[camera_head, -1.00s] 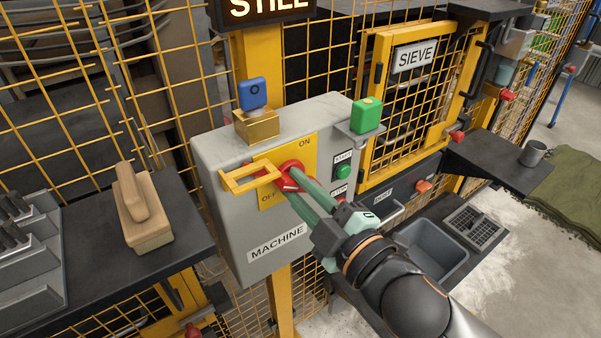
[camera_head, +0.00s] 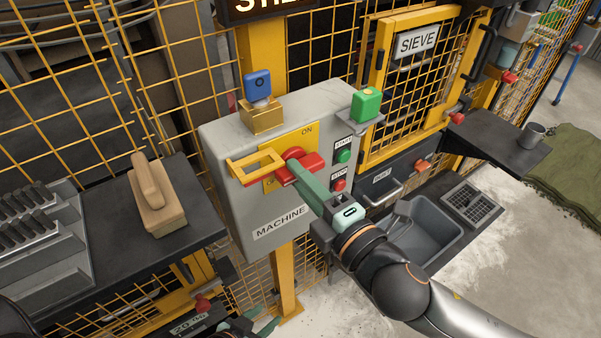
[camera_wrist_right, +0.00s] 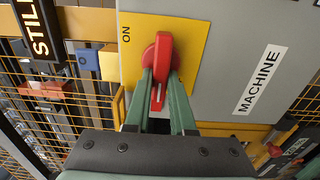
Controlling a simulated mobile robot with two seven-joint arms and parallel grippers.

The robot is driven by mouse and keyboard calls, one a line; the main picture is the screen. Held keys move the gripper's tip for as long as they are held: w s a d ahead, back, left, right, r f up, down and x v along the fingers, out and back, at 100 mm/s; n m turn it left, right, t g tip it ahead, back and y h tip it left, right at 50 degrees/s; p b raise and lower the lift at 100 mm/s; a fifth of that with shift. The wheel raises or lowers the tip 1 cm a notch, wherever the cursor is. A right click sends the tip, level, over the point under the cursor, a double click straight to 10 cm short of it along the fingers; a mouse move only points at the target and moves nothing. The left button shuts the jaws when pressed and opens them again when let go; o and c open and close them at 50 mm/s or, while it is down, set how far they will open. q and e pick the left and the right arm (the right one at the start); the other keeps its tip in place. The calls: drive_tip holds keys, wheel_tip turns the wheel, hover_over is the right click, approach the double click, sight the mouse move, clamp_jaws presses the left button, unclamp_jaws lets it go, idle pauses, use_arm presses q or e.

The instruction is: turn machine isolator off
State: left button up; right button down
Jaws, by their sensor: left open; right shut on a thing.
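The red isolator handle (camera_head: 312,162) sits on a yellow plate (camera_head: 302,137) on the grey MACHINE box (camera_head: 235,140). My left gripper (camera_head: 256,328) is open at the bottom edge, low and away from the box, partly cut off.
A yellow bracket (camera_head: 240,163) juts out left of the handle. Green START (camera_head: 343,156) and red STOP (camera_head: 338,185) buttons are close to its right.

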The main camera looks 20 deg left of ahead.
idle(0.4)
drive_tip(key=c, duration=0.8)
unclamp_jaws()
drive_tip(key=shift+o, duration=0.2)
drive_tip(key=b+v, duration=0.1)
drive_tip(key=v, duration=1.1)
drive_tip(key=shift+s+d, duration=0.2)
